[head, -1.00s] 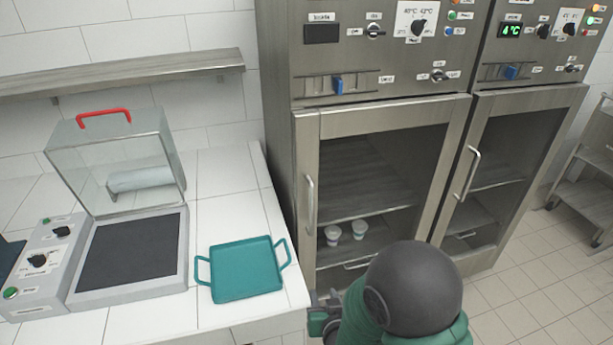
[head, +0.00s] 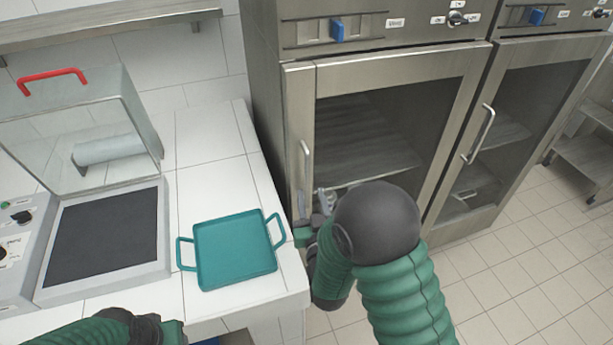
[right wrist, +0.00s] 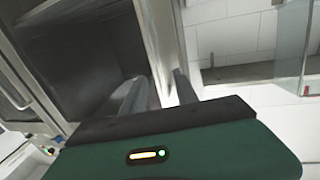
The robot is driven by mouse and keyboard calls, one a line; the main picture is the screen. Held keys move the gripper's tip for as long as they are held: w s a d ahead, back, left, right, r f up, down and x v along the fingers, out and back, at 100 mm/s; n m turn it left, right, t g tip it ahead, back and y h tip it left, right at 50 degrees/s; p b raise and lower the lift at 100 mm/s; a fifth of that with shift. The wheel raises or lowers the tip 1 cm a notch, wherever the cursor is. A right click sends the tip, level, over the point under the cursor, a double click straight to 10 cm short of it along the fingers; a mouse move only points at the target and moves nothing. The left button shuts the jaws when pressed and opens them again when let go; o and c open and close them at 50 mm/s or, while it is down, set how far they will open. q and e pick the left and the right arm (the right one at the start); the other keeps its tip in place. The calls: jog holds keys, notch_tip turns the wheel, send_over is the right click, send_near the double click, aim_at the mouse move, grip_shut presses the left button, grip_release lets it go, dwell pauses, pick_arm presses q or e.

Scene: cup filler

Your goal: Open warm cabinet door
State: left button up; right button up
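The left-hand cabinet, set at 40 °C on its panel in the earlier view, has a glass door (head: 375,130) in a steel frame, which looks closed. Its vertical bar handle (head: 305,165) is on the left side of the door. My right gripper (head: 318,203) is just below and in front of that handle. In the right wrist view its two fingers (right wrist: 157,92) are apart, near the pale door edge; no handle shows clearly between them. My left gripper (head: 172,333) is at the bottom edge, its fingers out of view.
A second cabinet door with a handle (head: 478,134) stands to the right. A teal tray (head: 235,250) lies on the white counter (head: 215,150), left of my right gripper. A clear-lidded machine (head: 105,235) is further left. My right arm hides the lower cabinet shelf.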

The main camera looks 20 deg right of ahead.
aim_at(308, 175)
jog(key=w, duration=0.3)
jog(key=w+d, duration=0.1)
jog(key=w, duration=0.2)
jog(key=w+p, duration=0.1)
jog(key=w, duration=0.2)
jog(key=shift+d+r, duration=0.1)
jog(key=shift+d, duration=0.15)
jog(key=shift+c, duration=0.4)
grip_shut()
dwell(0.5)
